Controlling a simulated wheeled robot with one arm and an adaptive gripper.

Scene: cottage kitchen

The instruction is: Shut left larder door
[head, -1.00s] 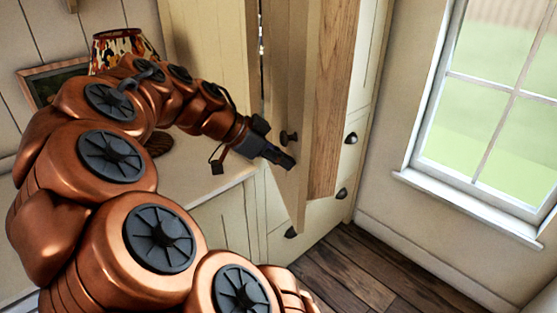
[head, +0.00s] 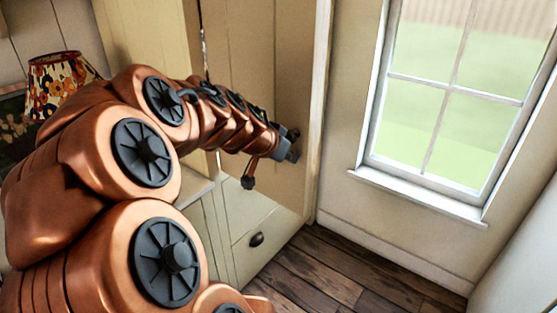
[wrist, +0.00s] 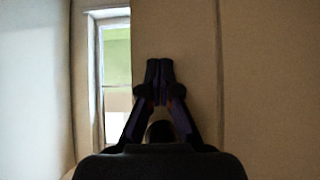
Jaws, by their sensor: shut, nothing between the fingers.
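The left larder door (head: 255,75) is a tall cream panel in the head view. It stands at an angle out from the cupboard, its lower edge slanting across the drawer front below. My gripper (head: 293,148) is at the door's right-hand part. In the wrist view my gripper (wrist: 159,68) is shut and empty, its fingertips pointing at the door panel (wrist: 190,40), close to the panel's left edge. I cannot tell whether they touch it. The door's knob is not clearly visible. My arm hides part of the panel.
A drawer with a dark cup handle (head: 256,239) is below the door. A window (head: 445,100) is in the right wall, with bare wooden floor (head: 320,270) below. A floral lampshade (head: 60,82) stands at the left.

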